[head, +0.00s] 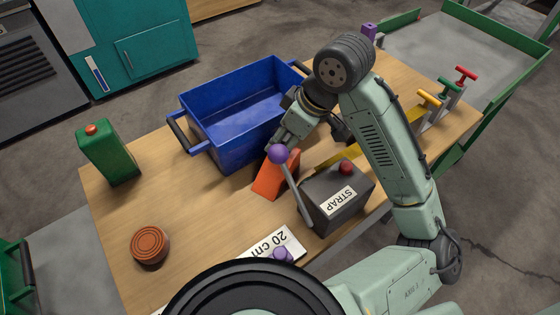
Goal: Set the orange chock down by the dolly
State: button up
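The orange chock (272,180) is a wedge-shaped block on the wooden table, in front of the blue bin and left of the grey STRAP box. My gripper (279,146) reaches down to the chock's upper end. A purple lever knob hides part of the fingers, so I cannot tell whether they are closed on the chock or whether it is lifted. A black round disc (200,295) with a raised rim is at the bottom edge, cut off by the frame. I cannot tell whether it is the dolly.
The blue bin (205,138) stands behind the chock. The STRAP box (352,197) has a red button and a purple-knobbed lever (290,190). A green can (108,155) and brown round lid (150,244) are left. A 20 cm label (291,242) lies in front.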

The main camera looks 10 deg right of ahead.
grip_shut()
dwell(0.6)
dwell(0.3)
